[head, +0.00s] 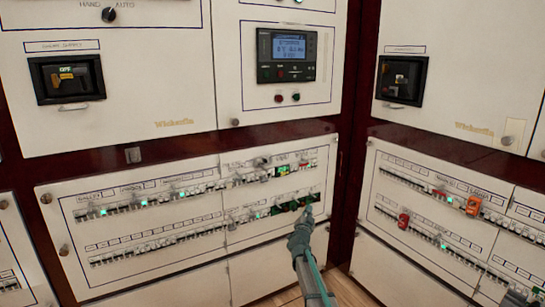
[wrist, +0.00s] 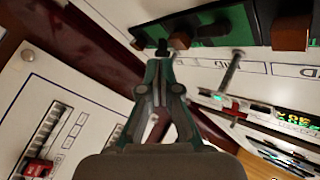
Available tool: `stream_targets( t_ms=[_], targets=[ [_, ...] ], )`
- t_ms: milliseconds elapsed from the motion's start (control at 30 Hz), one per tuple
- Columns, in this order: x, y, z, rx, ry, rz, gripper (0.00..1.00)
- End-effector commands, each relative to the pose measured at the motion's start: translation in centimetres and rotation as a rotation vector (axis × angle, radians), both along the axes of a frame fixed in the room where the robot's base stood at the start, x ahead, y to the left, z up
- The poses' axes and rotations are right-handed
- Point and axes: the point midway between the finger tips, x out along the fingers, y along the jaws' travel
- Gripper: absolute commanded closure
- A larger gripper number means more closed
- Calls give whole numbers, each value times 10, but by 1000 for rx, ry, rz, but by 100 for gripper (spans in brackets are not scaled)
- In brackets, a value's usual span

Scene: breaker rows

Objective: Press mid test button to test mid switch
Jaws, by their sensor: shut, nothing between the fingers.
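My gripper (head: 308,213) is shut and empty at the right end of the lower breaker row, in front of the green-faced breakers (head: 292,206). In the wrist view, the closed fingertips (wrist: 180,50) are at the edge of a green breaker face (wrist: 225,25). A small dark piece shows right at the tips; I cannot tell whether they touch it. Brown switch levers (wrist: 291,30) stick out from the green breakers. I cannot tell which part is the mid test button; the tips may hide it.
A grey rod-like knob (wrist: 232,70) sticks out from the panel beside my fingers. The upper breaker row (head: 205,188) runs above the lower one. An angled panel with orange switches (head: 473,205) stands at the right, beyond a dark red frame (head: 345,190).

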Motion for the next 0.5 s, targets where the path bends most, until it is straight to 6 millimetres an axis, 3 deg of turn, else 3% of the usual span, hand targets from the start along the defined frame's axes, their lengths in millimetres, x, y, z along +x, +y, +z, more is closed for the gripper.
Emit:
stream_targets(
  t_ms=[500],
  targets=[
    [-42,-23,0,1,0,0,100]
  ],
)
